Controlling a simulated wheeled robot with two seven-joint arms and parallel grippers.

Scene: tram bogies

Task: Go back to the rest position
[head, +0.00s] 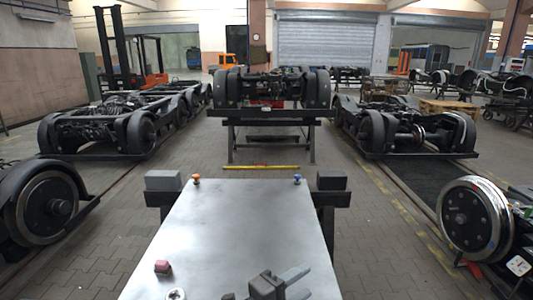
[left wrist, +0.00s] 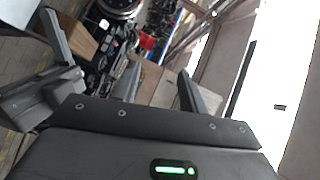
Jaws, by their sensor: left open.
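My left gripper (head: 302,281) is low over the near right part of the metal table top (head: 235,225) in the head view, with its two fingers apart and nothing between them. In the left wrist view the fingers of the left gripper (left wrist: 158,82) also stand apart, with an empty gap. My right gripper cannot be made out in the head view. A grey jointed part (left wrist: 60,85) shows at the left of the wrist view; I cannot tell what it is.
Bogies (head: 95,130) flank the aisle; another bogie (head: 270,88) is on a stand ahead.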

